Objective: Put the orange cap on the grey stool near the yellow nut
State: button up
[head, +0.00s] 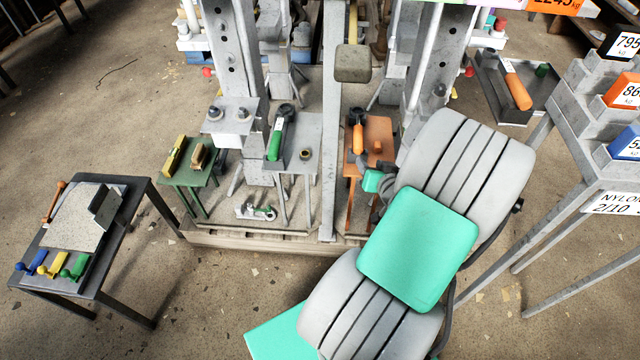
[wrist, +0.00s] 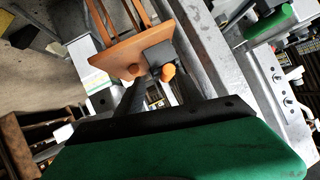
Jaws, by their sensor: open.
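The orange cap (head: 378,147) sits on the orange stool (head: 383,127), right of an orange-handled tool (head: 358,138).
A grey upright post (head: 332,180) stands between the grey and orange stools. A green stool (head: 187,176) with yellow and tan pieces is farther left. A dark table (head: 125,215) stands at far left. The grey stool's top is bare around the nut.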

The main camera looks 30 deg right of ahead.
jog(key=w+a+r+n+g+y, duration=0.1)
jog(key=a+r+n+g+y, duration=0.15)
jog(key=a, duration=0.65)
jog(key=w+a+r+n+g+y, duration=0.1)
jog(key=w+a+n+g+y, duration=0.2)
jog(key=a, duration=0.6)
jog(key=s+a+r+n+g+h, duration=0.2)
jog(key=s+a+r+g, duration=0.2)
jog(key=s+a+r, duration=0.5)
jog(key=w+p+v, duration=0.3)
jog(key=p+v, duration=1.6)
jog(key=shift+a+r+t, duration=0.15)
jog(key=shift+r+t, duration=0.2)
jog(key=shift+r, duration=0.15)
jog(key=shift+s, duration=0.1)
jog(key=shift+c, duration=0.2)
